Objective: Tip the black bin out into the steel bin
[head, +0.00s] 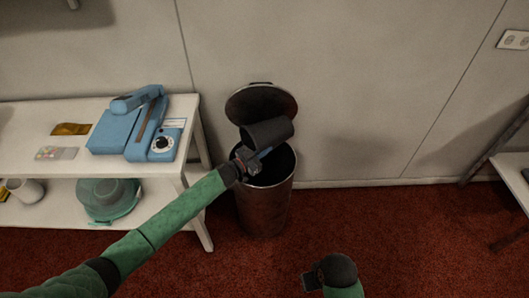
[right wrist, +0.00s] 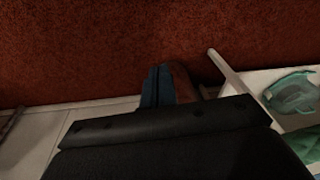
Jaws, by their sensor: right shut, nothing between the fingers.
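The steel bin (head: 264,207) stands on the red floor against the wall, its round lid (head: 258,101) raised at the back. The black bin (head: 268,133) is tilted on its side above the steel bin's open mouth. My left gripper (head: 261,153) is shut on the black bin, at its lower side. I cannot see what is inside either bin. My right gripper (head: 312,281) is low at the bottom of the head view, apart from both bins. In the right wrist view its blue fingers (right wrist: 154,88) are shut and empty, with part of the steel bin (right wrist: 183,83) beyond them.
A white shelf table (head: 60,161) stands left of the steel bin. A blue device (head: 128,130) is on its top, and a teal domed container (head: 109,198) is on its lower shelf. Another table (head: 513,174) is at the right edge. Floor between is clear.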

